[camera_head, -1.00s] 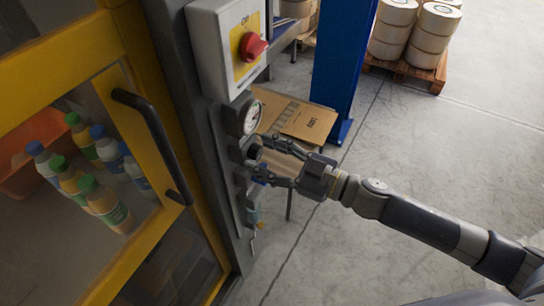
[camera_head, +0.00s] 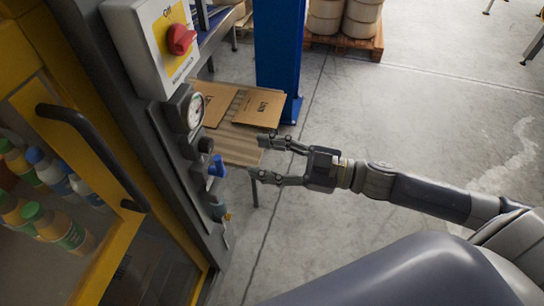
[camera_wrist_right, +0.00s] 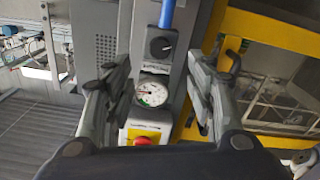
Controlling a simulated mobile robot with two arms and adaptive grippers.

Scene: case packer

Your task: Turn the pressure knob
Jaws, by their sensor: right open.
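The pressure knob (camera_head: 206,145) is a small black round knob on the grey machine column, just below the round pressure gauge (camera_head: 194,111). In the wrist view the black knob (camera_wrist_right: 161,46) shows with a pointer mark, next to the white-faced gauge (camera_wrist_right: 152,92). My right gripper (camera_head: 262,159) is open and empty, to the right of the knob and apart from it. In the wrist view its two fingers (camera_wrist_right: 163,75) stand wide on either side of the gauge and knob. My left gripper is not in view.
A red switch (camera_head: 180,39) on a grey and yellow box sits above the gauge. Cardboard (camera_head: 258,107) lies behind; open floor is at right.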

